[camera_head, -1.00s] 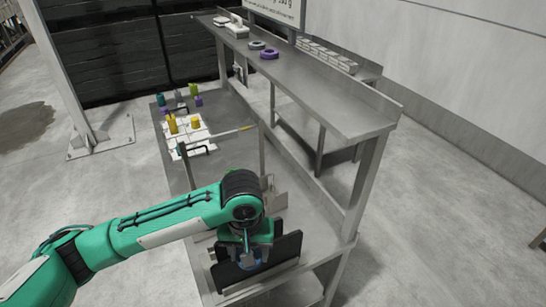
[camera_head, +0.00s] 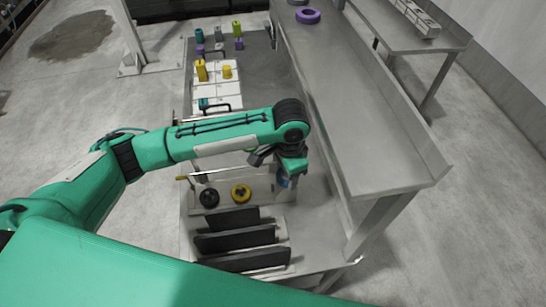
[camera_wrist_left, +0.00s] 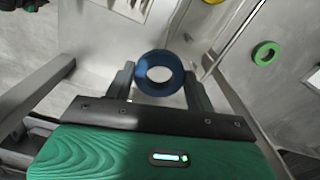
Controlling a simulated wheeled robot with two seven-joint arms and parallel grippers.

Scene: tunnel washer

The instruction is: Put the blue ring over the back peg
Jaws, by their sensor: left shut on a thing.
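The blue ring (camera_wrist_left: 146,75) is held between the two fingers of my left gripper (camera_wrist_left: 161,78), its hole showing in the left wrist view. In the head view my left gripper (camera_head: 286,170) is at the shelf's left side, with the blue ring (camera_head: 283,182) partly showing under it. The ring is apart from the black racks. I cannot make out the back peg in either view. My right gripper is not in view.
A black round part (camera_head: 209,198) and a yellow round part (camera_head: 241,193) sit behind several black upright plates (camera_head: 236,240). A purple ring (camera_head: 308,16) lies on the raised metal shelf (camera_head: 370,130). A green ring (camera_wrist_left: 257,53) shows in the left wrist view.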

